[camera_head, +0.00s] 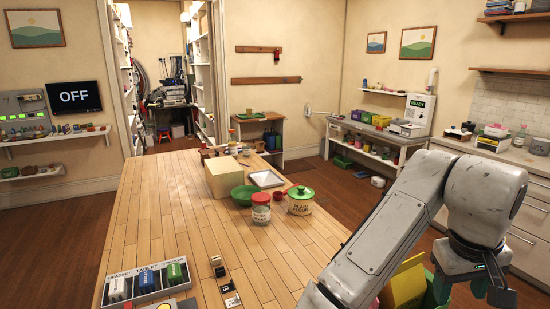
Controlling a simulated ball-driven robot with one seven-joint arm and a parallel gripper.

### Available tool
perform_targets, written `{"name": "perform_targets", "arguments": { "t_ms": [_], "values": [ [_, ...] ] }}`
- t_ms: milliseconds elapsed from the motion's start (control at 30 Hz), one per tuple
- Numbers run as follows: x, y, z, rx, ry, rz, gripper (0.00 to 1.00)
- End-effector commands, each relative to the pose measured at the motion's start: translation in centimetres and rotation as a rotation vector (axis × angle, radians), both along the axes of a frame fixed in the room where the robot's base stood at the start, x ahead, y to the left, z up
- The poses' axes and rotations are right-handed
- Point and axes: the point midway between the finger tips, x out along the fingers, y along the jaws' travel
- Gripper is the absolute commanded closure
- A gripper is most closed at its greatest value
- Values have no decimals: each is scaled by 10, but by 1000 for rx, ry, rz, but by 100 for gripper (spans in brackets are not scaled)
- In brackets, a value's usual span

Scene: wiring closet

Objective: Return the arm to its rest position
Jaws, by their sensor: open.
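My grey arm (400,225) rises from the bottom edge on the right side, bends at an elbow at upper right and hangs down. My gripper (490,290) is at its lower end, dark, pointing down, to the right of the wooden table. It is open, and I see nothing held in it. The gripper is apart from the table and its objects. The arm hides part of the floor and the cabinets behind it.
The wooden table (165,215) holds a cardboard box (222,179), a green bowl (244,195), a red-lidded jar (261,208), a green-lidded pot (301,202) and a labelled tray (147,299). Yellow and green bins stand below the arm. A counter (526,160) is at right.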

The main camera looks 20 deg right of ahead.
Motion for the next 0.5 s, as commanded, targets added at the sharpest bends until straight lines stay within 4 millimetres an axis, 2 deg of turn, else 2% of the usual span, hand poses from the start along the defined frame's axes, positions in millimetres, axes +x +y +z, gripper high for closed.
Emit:
{"name": "perform_targets", "arguments": {
  "t_ms": [300, 500],
  "values": [
    [2, -38, -26, -265, -49, 15, 43],
    [8, -42, -58, -363, -85, 100, 43]
  ]
}}
